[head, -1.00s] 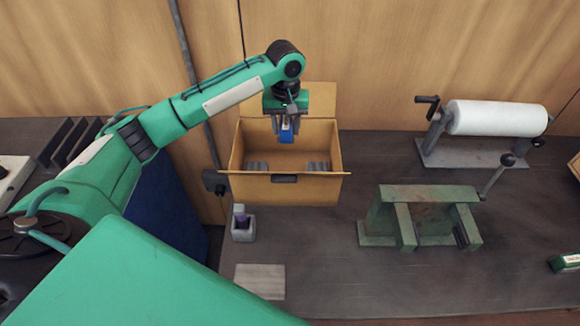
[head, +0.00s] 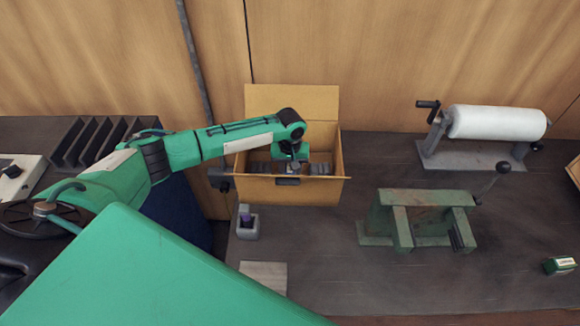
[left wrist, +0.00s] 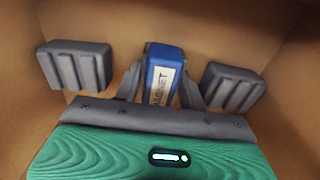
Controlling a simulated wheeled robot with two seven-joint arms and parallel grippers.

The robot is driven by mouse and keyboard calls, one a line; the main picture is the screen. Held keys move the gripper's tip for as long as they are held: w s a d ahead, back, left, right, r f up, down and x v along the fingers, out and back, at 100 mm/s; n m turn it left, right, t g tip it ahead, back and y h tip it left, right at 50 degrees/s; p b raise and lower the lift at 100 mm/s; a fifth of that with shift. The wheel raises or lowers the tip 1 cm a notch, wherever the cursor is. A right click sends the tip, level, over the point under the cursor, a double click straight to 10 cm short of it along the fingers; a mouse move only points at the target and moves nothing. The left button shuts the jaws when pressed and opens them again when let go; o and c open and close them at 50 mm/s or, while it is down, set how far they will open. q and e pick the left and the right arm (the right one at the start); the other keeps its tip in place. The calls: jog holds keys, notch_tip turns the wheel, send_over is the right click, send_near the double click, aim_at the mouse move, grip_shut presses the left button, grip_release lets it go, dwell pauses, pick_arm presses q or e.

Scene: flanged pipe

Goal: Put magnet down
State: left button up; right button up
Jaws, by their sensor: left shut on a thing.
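The magnet (left wrist: 163,77) is a blue block with a white label reading MAGNET, seen in the left wrist view. My left gripper (left wrist: 161,88) is shut on it, with a grey finger on each side. In the head view the left gripper (head: 290,166) is down inside an open tan box (head: 310,192); the magnet is hidden there by my arm. Whether the magnet touches the box floor I cannot tell. My right gripper is not in view.
Two grey ribbed blocks, one at left (left wrist: 75,66) and one at right (left wrist: 232,87), flank the magnet inside the box. A raised lid (head: 285,100) stands behind. A small grey holder (head: 246,226), green metal stand (head: 425,200) and white roll (head: 495,122) share the bench.

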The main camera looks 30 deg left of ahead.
pick_arm(q)
jog(key=shift+f, duration=0.1)
jog(key=o, duration=1.3)
jog(key=shift+c, duration=0.2)
notch_tip(320, 180, up, 11)
jog(key=shift+f+b, duration=0.1)
jog(key=shift+b, duration=1.15)
jog(key=shift+r, duration=0.7)
